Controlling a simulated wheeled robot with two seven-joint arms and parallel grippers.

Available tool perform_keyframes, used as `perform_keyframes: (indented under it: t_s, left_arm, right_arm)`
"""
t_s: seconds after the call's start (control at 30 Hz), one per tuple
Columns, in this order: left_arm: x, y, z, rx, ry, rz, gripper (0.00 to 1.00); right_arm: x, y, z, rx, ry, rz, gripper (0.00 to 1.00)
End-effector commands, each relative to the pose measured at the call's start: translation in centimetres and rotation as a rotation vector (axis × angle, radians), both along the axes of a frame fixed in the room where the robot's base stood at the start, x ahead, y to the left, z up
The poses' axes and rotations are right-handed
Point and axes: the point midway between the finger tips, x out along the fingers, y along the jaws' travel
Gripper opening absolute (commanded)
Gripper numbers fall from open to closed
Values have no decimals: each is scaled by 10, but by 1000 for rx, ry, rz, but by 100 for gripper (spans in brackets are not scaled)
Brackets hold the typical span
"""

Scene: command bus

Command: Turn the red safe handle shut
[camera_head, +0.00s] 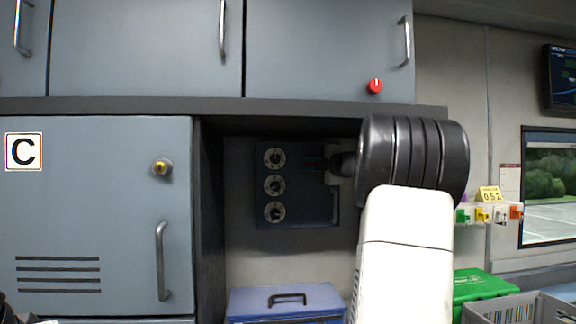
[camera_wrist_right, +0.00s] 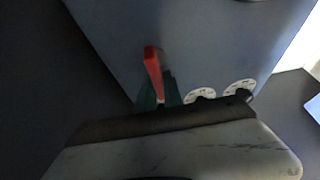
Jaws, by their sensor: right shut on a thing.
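The dark blue safe (camera_head: 305,210) sits in the recess under the upper cabinets, with three round dials on its front. The red handle (camera_wrist_right: 153,65) shows in the right wrist view, sticking up between the greenish fingers of my right gripper (camera_wrist_right: 158,92). My right gripper is shut on the handle. The handle is only a faint dark red patch there. My left gripper is not clearly seen.
A blue box with a black handle (camera_head: 286,305) stands below the safe. A green case (camera_head: 480,285) and a grey crate (camera_head: 520,308) are at lower right. A cabinet door marked C (camera_head: 100,220) is at left. A red knob (camera_head: 376,87) is on the upper cabinet.

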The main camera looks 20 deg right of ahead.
Motion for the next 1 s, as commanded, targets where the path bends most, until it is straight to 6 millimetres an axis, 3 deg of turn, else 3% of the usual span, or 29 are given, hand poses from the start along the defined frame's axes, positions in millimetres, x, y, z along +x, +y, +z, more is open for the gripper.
perform_keyframes:
  t_s: [0.47,0.5,0.6,1.0]
  left_arm:
    - [0,0,0,0,0,0,0]
    - [0,0,0,0,0,0,0]
    - [0,0,0,0,0,0,0]
    - [0,0,0,0,0,0,0]
  right_arm:
    - [0,1,-2,-16,7,1,0]
    - [0,1,-2,-16,7,1,13]
    - [0,0,-2,-16,7,1,33]
    - [-6,-1,0,-15,3,-1,33]
